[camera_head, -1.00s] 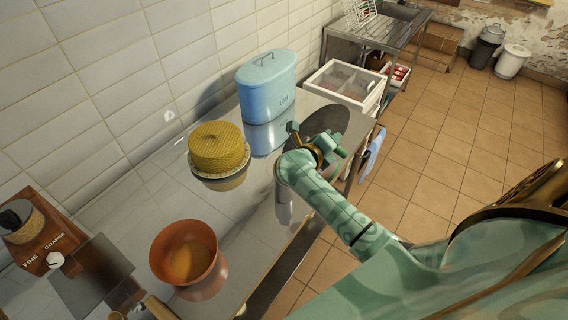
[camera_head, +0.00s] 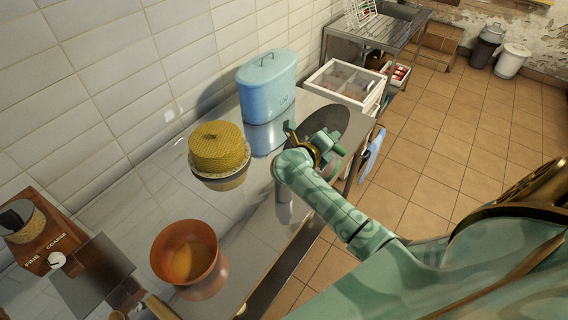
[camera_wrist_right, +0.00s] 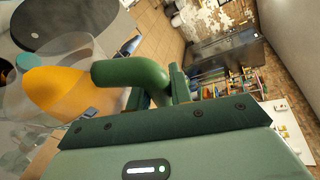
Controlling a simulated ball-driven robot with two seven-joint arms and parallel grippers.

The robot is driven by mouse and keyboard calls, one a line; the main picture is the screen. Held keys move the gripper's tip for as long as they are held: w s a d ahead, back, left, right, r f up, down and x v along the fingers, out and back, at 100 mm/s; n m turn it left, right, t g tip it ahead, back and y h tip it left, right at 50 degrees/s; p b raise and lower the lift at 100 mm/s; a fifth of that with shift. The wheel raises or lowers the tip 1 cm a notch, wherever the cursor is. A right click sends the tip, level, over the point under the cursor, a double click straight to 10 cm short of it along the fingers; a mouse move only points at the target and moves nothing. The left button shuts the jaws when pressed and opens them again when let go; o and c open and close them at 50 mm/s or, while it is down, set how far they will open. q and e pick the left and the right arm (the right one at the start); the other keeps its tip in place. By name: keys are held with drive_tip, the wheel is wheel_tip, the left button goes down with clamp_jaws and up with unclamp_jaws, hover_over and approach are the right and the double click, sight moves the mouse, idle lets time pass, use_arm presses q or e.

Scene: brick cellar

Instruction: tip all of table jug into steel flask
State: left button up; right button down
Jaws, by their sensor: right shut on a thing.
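My right gripper (camera_head: 318,147) is out over the far right part of the steel table. In the right wrist view it is shut on the thick green handle (camera_wrist_right: 128,73) of a clear table jug. The jug holds orange liquid (camera_wrist_right: 62,92). In the head view the jug is mostly lost behind my gripper, so I cannot tell its exact tilt. A grey metallic upright shape (camera_head: 284,210), possibly the steel flask, shows just below my right wrist, its top hidden by the arm. My left gripper is not in view.
An orange-brown bowl (camera_head: 165,255), a yellow woven round thing (camera_head: 219,148) and a blue lidded tin (camera_head: 267,85) stand on the table. A wooden grinder (camera_head: 40,240) is at left. A dark oval (camera_head: 335,117) lies near the table's far end. A white drawer unit (camera_head: 345,82) stands beyond.

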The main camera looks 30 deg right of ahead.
drive_tip(key=shift+w+a+r, duration=0.1)
drive_tip(key=shift+w, duration=0.15)
drive_tip(key=shift+s+r, duration=0.1)
idle(0.3)
drive_tip(key=shift+w+a, duration=0.1)
drive_tip(key=shift+w, duration=0.1)
drive_tip(key=shift+r, duration=0.1)
drive_tip(key=shift+s, duration=0.1)
drive_tip(key=shift+n, duration=0.3)
drive_tip(key=shift+w+a+r+p, duration=0.1)
drive_tip(key=shift+w+p, duration=0.15)
drive_tip(key=shift+p, duration=0.05)
drive_tip(key=shift+s, duration=0.15)
